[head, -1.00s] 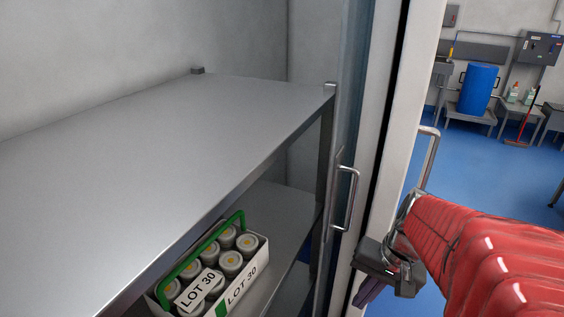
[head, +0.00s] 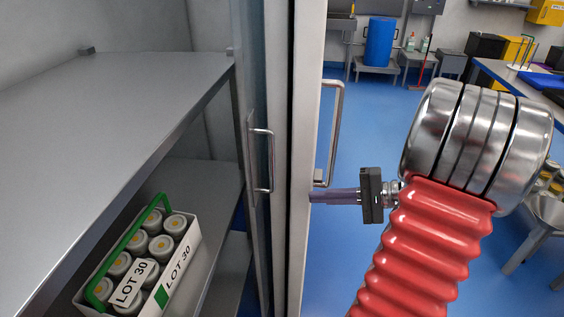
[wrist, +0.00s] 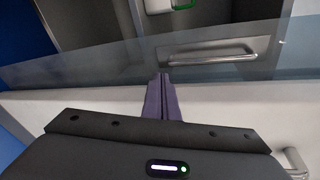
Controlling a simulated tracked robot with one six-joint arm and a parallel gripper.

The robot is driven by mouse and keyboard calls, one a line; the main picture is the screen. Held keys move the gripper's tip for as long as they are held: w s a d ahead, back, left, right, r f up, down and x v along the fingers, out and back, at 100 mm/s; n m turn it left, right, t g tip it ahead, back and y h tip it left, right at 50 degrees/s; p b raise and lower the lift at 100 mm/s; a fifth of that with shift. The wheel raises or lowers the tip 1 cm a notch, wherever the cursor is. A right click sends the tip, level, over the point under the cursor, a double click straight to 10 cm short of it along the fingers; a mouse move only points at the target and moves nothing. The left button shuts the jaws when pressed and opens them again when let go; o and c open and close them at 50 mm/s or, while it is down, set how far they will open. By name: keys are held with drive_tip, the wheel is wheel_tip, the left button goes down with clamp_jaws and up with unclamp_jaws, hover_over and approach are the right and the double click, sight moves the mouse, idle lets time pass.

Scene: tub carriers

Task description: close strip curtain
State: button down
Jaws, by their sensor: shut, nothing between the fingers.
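A translucent bluish panel, which looks like the curtain (head: 256,222), stands upright at the front of the shelves, with a metal bar handle (head: 270,160) on it. In the wrist view the panel (wrist: 70,68) and its handle (wrist: 213,57) lie just beyond my fingertips. My gripper (head: 313,197) is shut and empty. Its purple fingers point left at the white door frame edge, below a second bar handle (head: 337,130). In the wrist view my gripper (wrist: 161,76) reaches over the white edge towards the panel. I cannot tell whether the fingertips touch anything.
A LOT 30 carrier (head: 196,240) with a green handle and several tubs sits on the lower shelf. The upper shelf (head: 120,100) is bare. Open blue floor lies to the right, with a blue barrel (head: 380,42) at the back and a table (head: 525,85) further right.

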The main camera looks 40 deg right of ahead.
wheel_tip(320, 180, up, 7)
drive_tip(key=w+d+n+t+y, duration=0.1)
drive_tip(key=n+t, duration=0.1)
drive_tip(key=n, duration=0.1)
drive_tip(key=shift+w+d+t, duration=0.15)
drive_tip(key=shift+w+t, duration=0.2)
drive_tip(key=shift+t, duration=0.05)
drive_tip(key=shift+w, duration=0.15)
drive_tip(key=shift+x, duration=4.95)
drive_tip(key=shift+a, duration=0.3)
